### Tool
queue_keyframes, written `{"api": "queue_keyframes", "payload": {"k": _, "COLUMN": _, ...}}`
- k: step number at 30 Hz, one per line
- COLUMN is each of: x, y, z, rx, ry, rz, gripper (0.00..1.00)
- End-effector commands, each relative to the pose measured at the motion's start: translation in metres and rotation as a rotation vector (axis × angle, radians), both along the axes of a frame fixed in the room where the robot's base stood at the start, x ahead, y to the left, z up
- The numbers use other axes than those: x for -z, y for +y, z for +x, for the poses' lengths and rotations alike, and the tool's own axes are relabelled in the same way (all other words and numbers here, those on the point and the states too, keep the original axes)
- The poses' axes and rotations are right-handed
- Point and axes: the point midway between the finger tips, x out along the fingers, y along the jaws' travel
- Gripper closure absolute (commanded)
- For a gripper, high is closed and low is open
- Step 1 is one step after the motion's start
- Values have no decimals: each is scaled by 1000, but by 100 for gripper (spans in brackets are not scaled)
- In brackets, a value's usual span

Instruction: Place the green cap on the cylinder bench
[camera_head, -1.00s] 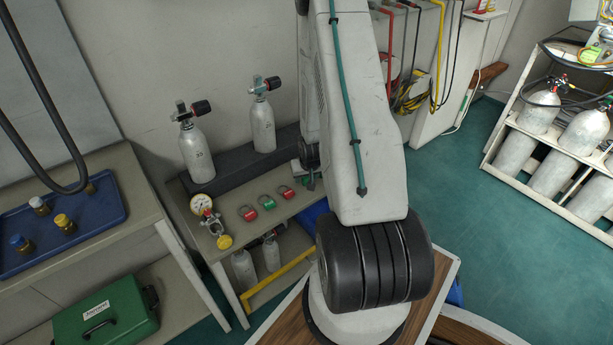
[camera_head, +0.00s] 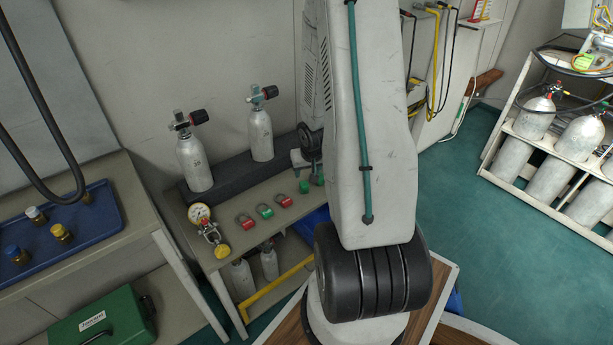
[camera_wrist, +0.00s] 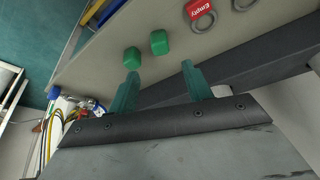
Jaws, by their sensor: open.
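The cylinder bench (camera_head: 238,254) stands against the wall at centre left in the head view. Two green caps sit on the bench top; one (camera_head: 304,186) shows left of my arm and the other (camera_head: 319,180) is partly hidden by it. In the wrist view both caps, the left one (camera_wrist: 132,58) and the right one (camera_wrist: 160,42), lie just beyond the fingertips. My gripper (camera_wrist: 160,69) is open and empty, with teal fingers apart. The left finger points close to the left cap; contact cannot be told. The gripper (camera_head: 300,158) is partly hidden by my arm in the head view.
Two grey cylinders (camera_head: 194,164) stand in a dark rack (camera_head: 229,177) behind. A blue tray (camera_head: 100,235) is on the left table. Teal floor is open at right.

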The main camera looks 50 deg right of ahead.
Motion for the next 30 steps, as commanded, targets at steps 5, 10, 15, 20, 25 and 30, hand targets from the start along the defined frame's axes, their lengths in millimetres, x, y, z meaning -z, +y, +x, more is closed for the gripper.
{"api": "queue_keyframes", "payload": {"k": 5, "x": -14, "y": 3, "z": -2, "rx": -3, "ry": 1, "rz": -5, "gripper": 50}}
{"api": "queue_keyframes", "payload": {"k": 10, "x": -55, "y": 24, "z": 9, "rx": -47, "ry": 34, "rz": -32, "gripper": 50}}
{"api": "queue_keyframes", "payload": {"k": 15, "x": -129, "y": 76, "z": 15, "rx": -128, "ry": 94, "rz": -61, "gripper": 50}}
{"api": "queue_keyframes", "payload": {"k": 20, "x": -192, "y": 137, "z": 3, "rx": -210, "ry": 142, "rz": -61, "gripper": 50}}
{"api": "queue_keyframes", "payload": {"k": 25, "x": -248, "y": 205, "z": -31, "rx": -316, "ry": 181, "rz": -35, "gripper": 50}}
{"api": "queue_keyframes", "payload": {"k": 30, "x": -290, "y": 266, "z": -83, "rx": -444, "ry": 216, "rz": 12, "gripper": 50}}
